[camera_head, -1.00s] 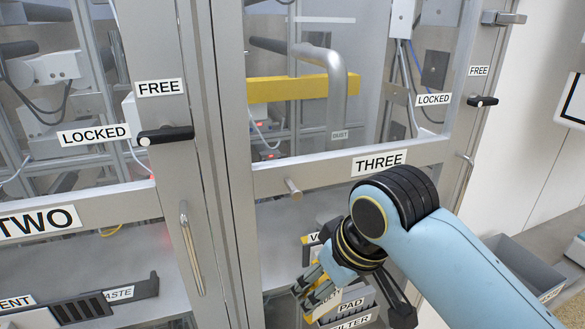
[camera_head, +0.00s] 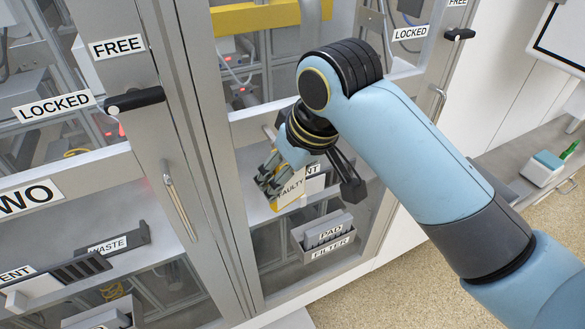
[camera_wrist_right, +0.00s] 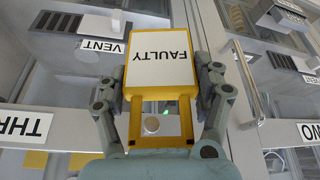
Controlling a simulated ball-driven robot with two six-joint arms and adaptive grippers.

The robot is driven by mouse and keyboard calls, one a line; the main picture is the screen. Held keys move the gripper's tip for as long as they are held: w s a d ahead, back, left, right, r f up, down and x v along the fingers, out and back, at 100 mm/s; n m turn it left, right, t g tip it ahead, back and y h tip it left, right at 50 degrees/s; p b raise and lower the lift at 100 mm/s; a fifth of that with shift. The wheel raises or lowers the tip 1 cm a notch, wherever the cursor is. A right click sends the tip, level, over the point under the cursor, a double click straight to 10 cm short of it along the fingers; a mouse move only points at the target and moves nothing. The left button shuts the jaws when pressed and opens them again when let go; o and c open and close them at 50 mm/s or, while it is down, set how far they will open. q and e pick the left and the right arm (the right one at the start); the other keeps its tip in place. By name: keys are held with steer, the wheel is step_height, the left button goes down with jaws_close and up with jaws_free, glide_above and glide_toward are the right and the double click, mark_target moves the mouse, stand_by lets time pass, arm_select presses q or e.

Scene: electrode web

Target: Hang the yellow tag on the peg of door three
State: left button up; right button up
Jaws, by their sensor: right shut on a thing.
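The yellow tag (camera_head: 290,191), with a white FAULTY face, is held in my right gripper (camera_head: 271,178) in front of door three (camera_head: 247,129). In the right wrist view the tag (camera_wrist_right: 160,62) sits between the two fingers of the gripper (camera_wrist_right: 162,88), which are shut on its sides. In the head view my right arm hides the THREE label. My left gripper is not in view.
Door two (camera_head: 70,180) is at the left, with a long handle (camera_head: 178,200) and a black latch (camera_head: 134,101) beside the door three frame. Behind the glass stands a grey bin labelled PAD and FILTER (camera_head: 328,234). A counter with a green-topped box (camera_head: 546,166) is at the right.

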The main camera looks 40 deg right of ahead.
steer(key=w+d+f, duration=0.1)
steer(key=w, duration=0.5)
steer(key=shift+w+d, duration=0.15)
steer(key=shift+d, duration=0.15)
stand_by(0.4)
stand_by(0.4)
steer(key=o, duration=1.4)
steer(key=shift+c, duration=0.2)
